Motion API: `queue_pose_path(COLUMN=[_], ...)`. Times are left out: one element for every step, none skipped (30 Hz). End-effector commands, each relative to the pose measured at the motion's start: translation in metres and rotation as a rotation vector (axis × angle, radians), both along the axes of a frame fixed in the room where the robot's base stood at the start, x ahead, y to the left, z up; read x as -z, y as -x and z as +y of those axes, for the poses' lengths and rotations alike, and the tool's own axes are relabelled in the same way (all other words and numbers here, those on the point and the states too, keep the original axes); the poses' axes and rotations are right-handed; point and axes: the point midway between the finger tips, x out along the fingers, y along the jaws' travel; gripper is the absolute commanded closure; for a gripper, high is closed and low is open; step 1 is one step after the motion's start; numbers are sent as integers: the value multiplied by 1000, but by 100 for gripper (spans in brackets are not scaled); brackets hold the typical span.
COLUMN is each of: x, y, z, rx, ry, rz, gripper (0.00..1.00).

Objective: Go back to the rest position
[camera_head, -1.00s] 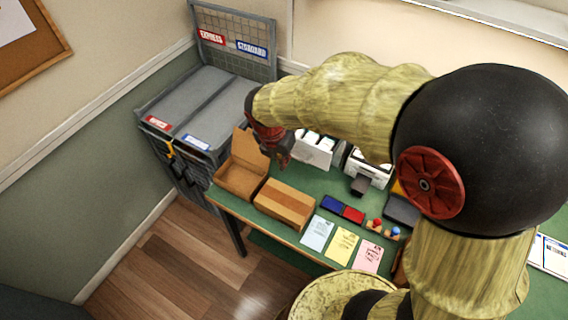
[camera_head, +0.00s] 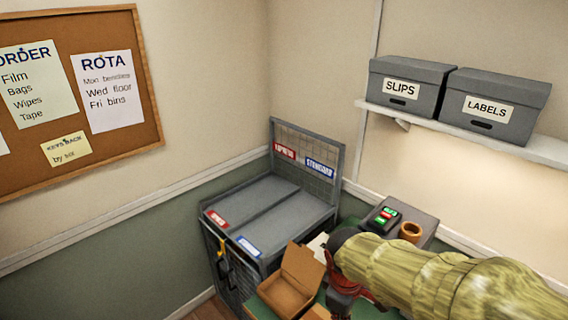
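My arm reaches in from the lower right of the head view. My gripper (camera_head: 342,292) is a red and dark shape at its end, low in the picture over the green table (camera_head: 370,312). It is just right of an open cardboard box (camera_head: 284,297). The fingertips are small, dark and close to the bottom edge, so I cannot tell whether they are open or shut, or whether they hold anything.
A grey two-lid cage bin (camera_head: 265,210) with express and standard labels stands left of the table. Grey boxes marked slips (camera_head: 405,88) and labels (camera_head: 493,105) stand on a wall shelf (camera_head: 540,150).

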Motion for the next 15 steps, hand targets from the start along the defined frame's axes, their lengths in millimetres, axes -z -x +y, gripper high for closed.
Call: queue_pose_path(x=[-1, -2, -5, -6, -7, -9, -10, -10, -11, -11, -11, -12, -12, -13, -15], y=[12, 19, 29, 37, 45, 56, 63, 71, 79, 85, 91, 96, 100, 103, 106], z=[-4, -6, -9, -11, -14, -17, -19, -21, -24, -26, -28, -31, -33, -36, -39], rx=[134, 219, 334, 423, 509, 612, 678, 737, 799, 833, 858, 872, 880, 887, 894], ry=[-32, -53, -82, -108, -135, -171, -198, -222, -254, -276, -296, -318, -332, -344, -358], rz=[-31, -46, -70, -90, -110, -135, -155, -174, -200, -220, -239, -267, -287, -310, -337], gripper=[100, 100, 100, 100, 100, 100, 100, 100, 100, 100, 100, 100, 100, 100, 100])
